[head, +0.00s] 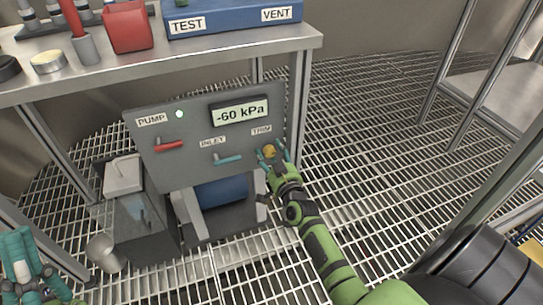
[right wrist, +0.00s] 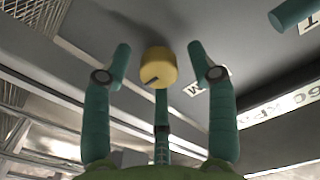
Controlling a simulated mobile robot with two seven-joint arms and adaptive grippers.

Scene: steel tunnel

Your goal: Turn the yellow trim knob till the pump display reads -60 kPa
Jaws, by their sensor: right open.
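The yellow trim knob (head: 269,151) sits at the lower right of the grey pump panel (head: 185,123), under the TRIM label. The pump display (head: 240,112) reads -60 kPa. My right gripper (head: 274,156) is open at the knob. In the right wrist view the knob (right wrist: 158,68) stands between the spread teal fingertips (right wrist: 160,66), with gaps on both sides and a dark mark on its face. A third finger lies below it; whether it touches is unclear. My left gripper (head: 30,262) is at the lower left, away from the panel; its opening is unclear.
A red lever (head: 168,146) and a teal INLET lever (head: 228,159) are on the same panel. Above is a shelf (head: 200,54) with a blue TEST/VENT box (head: 232,17) and a red container (head: 126,26). Grating floor is open to the right.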

